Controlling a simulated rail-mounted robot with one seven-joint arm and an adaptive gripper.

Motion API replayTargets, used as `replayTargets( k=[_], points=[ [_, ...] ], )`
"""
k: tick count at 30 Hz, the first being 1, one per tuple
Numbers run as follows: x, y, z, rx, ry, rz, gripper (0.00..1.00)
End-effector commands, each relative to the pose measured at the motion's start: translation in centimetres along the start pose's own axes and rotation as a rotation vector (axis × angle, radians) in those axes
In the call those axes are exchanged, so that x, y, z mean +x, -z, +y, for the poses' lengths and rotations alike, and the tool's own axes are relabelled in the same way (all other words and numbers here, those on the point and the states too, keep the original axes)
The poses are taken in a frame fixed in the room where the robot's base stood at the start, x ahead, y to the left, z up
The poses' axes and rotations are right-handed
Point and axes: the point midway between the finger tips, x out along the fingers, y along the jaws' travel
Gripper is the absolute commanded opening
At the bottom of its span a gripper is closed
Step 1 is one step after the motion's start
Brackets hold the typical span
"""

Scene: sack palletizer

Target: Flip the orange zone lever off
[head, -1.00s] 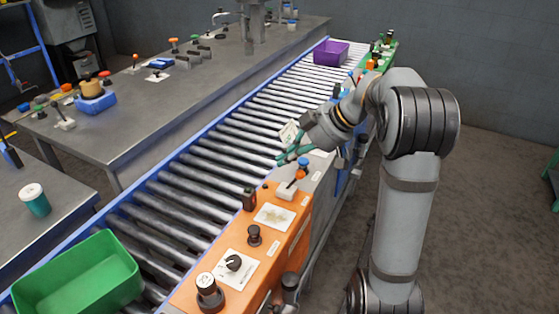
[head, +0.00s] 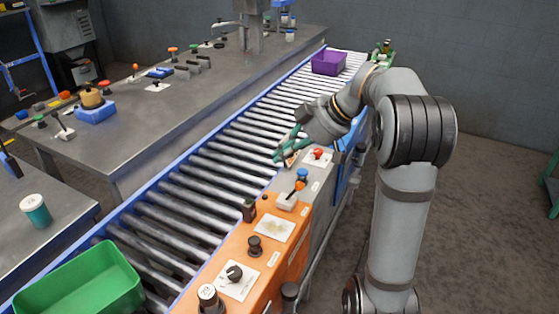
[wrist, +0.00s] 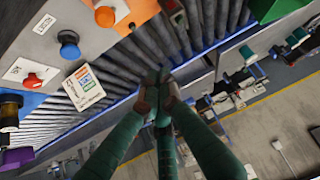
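The orange control panel (head: 246,245) lies along the near end of the conveyor. Its orange-tipped lever (head: 298,185) stands on a white base at the panel's far end. In the wrist view the round orange tip (wrist: 105,17) shows at the top, seen nearly end-on, so its tilt is hard to judge. My gripper (head: 279,156) is over the conveyor's near edge, beyond the lever and apart from it. In the wrist view its teal fingers (wrist: 158,78) meet at the tips, with nothing seen between them.
A blue button (wrist: 68,42) and a red button (wrist: 33,80) sit on the grey panel beside the orange one. A white card (wrist: 84,87) with coloured labels is near the fingers. Black knobs (head: 254,246) stand on the orange panel. A green bin (head: 80,285) is at the conveyor's near end.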

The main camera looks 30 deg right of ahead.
Motion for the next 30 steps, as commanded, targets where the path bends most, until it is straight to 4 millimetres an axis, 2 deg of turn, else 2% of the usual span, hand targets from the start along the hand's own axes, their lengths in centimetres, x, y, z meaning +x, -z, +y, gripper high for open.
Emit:
replayTargets(
  k=[1, 6, 12, 25, 30],
  points=[
    [-1.2, -0.4, 0.1, 0.0, -0.005, 0.001, 0.0],
    [-4.3, -1.5, -0.2, 0.001, -0.002, 0.0, 0.0],
    [-6.3, -2.2, -0.3, -0.001, -0.001, 0.0, 0.0],
    [-6.8, -2.3, -0.4, -0.001, 0.001, 0.001, 0.0],
    [-5.9, -2.1, -0.4, -0.003, 0.003, 0.0, 0.0]
  ],
)
